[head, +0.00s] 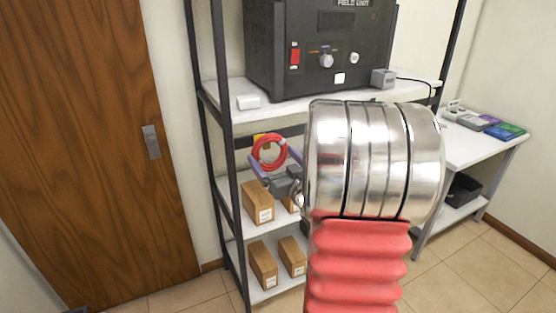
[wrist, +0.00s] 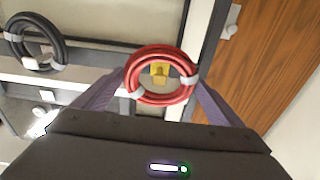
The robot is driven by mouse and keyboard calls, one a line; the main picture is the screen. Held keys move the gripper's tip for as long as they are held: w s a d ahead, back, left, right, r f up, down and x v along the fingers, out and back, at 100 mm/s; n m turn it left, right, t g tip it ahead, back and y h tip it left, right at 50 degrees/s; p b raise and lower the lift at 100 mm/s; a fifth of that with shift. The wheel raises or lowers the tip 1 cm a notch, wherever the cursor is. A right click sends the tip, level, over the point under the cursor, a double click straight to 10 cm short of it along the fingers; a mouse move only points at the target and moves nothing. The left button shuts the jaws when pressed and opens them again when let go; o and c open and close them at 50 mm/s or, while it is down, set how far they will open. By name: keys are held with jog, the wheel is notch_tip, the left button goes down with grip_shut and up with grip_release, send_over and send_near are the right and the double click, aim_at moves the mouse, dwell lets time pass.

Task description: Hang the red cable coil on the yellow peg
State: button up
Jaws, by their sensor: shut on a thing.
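The red cable coil (head: 271,168) is held in front of the shelf rack, with its ring facing the rack. In the wrist view the coil (wrist: 165,99) sits between the two purple fingers of my gripper (wrist: 162,83), which is shut on its sides. The gripper (head: 275,158) also shows partly in the head view, beside my large metal arm link. The yellow peg (wrist: 158,72) shows through the coil's opening. I cannot tell whether the peg passes into the ring.
A black coil (wrist: 40,67) hangs to the left in the wrist view. The rack's dark post (head: 226,150) stands left of the coil. A white shelf (head: 285,112) with a black field unit (head: 318,50) is above; cardboard boxes (head: 257,202) are below. A wooden door (head: 95,150) is left.

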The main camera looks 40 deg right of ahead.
jog(key=shift+x, duration=1.45)
jog(key=shift+w+d+f, duration=0.2)
jog(key=shift+w+f, duration=0.3)
jog(key=shift+f, duration=0.05)
jog(key=o, duration=0.9)
jog(key=v, duration=1.3)
jog(key=shift+s+a+f, duration=0.2)
jog(key=shift+s, duration=0.1)
